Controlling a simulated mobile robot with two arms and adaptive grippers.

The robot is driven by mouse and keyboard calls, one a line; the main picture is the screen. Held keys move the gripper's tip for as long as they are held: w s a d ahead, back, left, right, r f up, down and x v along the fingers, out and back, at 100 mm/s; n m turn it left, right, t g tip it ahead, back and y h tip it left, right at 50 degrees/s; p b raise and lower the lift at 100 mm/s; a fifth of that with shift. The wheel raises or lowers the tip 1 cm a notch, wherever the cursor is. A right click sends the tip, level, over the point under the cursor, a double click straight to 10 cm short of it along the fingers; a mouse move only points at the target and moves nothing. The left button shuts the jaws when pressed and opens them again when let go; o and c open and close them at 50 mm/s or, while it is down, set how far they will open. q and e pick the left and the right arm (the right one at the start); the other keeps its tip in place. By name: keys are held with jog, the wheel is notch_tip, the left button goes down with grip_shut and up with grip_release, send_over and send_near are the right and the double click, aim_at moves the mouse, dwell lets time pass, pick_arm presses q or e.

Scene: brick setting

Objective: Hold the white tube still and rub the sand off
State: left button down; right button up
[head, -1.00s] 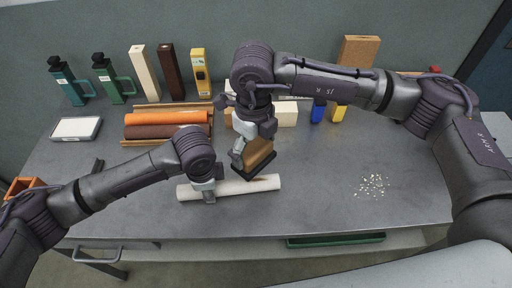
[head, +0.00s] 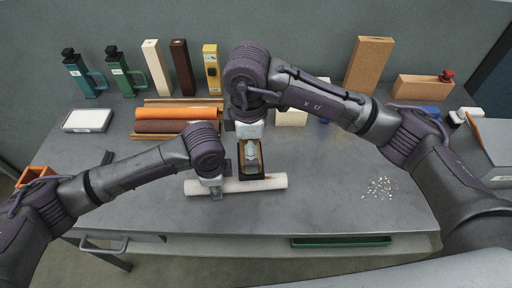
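The white tube (head: 270,183) lies across the front middle of the grey table. My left gripper (head: 215,191) comes down on the tube's left part, with its fingers around it and shut on it. My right gripper (head: 251,156) is shut on a brown block with a dark base (head: 251,176). The block is over the tube's middle, right of my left gripper, and its base appears to touch the tube. It hides that stretch of the tube. I cannot make out any sand on the tube. A patch of pale grains (head: 380,188) lies on the table at the right.
Orange and brown rolls (head: 178,115) lie in a wooden rack behind my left arm. A tall tan block (head: 368,65) stands back right.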

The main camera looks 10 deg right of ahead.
jog(key=shift+a+m, duration=0.15)
jog(key=shift+m, duration=0.35)
jog(key=shift+f, duration=2.9)
notch_tip(320, 180, down, 2)
jog(key=shift+f, duration=0.1)
jog(key=shift+d, duration=0.85)
jog(key=shift+c, duration=0.4)
jog(key=shift+d, duration=3.05)
jog(key=shift+a, duration=4)
jog(key=shift+d+r, duration=0.1)
jog(key=shift+r, duration=4.05)
